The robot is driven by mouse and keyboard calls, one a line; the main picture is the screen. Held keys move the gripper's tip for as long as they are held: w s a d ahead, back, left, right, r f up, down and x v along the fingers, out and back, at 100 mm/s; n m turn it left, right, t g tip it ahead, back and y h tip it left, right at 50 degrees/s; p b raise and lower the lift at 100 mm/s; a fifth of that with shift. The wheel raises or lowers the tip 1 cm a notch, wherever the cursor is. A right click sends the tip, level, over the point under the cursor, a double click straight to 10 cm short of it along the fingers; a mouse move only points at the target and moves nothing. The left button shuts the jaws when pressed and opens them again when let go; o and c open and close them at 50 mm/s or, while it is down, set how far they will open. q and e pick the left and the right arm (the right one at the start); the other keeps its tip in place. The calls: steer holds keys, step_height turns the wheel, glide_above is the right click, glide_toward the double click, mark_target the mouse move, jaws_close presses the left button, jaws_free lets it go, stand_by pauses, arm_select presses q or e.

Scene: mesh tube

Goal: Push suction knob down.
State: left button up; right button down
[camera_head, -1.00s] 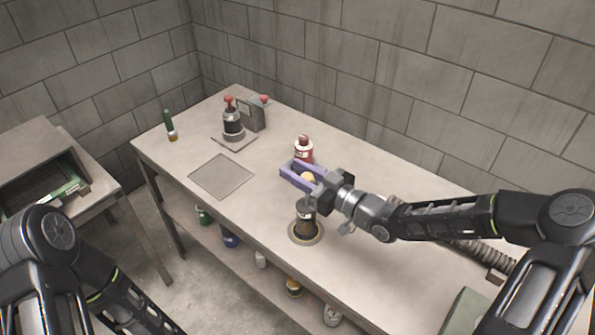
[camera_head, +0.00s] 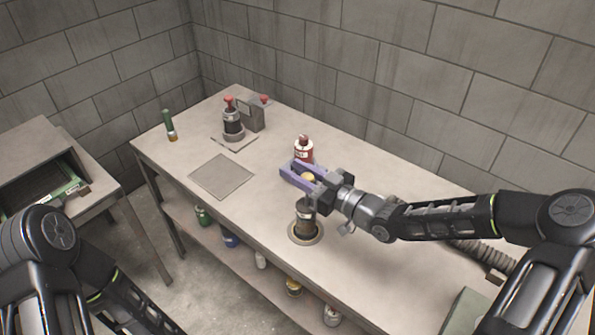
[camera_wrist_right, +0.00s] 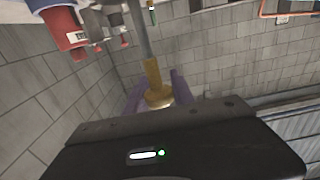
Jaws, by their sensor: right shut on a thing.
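A brass-coloured knob (camera_head: 309,177) sits between the purple fingers of my right gripper (camera_head: 303,176), above a dark cylinder (camera_head: 305,218). The cylinder stands upright in a brass ring (camera_head: 294,238) on the table. In the right wrist view, the knob (camera_wrist_right: 158,97) is flared, with a grey rod (camera_wrist_right: 139,30) running from it, and the purple fingers show on both sides. My right gripper is shut on the knob. The link between knob and cylinder is partly hidden by the gripper. My left arm shows at the lower left of the head view, but its gripper is not visible.
A red and white bottle (camera_head: 303,149) stands just behind the gripper. A dark device with red caps (camera_head: 233,122) and a green tube (camera_head: 169,125) stand further back on the table (camera_head: 375,250). A flat square plate (camera_head: 222,176) lies left of the cylinder. Several containers are on the lower shelf.

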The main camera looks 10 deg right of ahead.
mark_target(306, 218)
step_height(306, 218, down, 6)
steer(key=b, duration=0.5)
steer(key=shift+s+r, duration=0.1)
steer(key=shift+r, duration=0.15)
steer(key=c, duration=1.4)
jaws_free()
steer(key=shift+f, duration=0.1)
steer(key=o, duration=0.3)
steer(key=shift+o, duration=0.2)
steer(key=b+v, duration=0.1)
steer(key=v, duration=0.6)
steer(key=shift+s+d, duration=0.25)
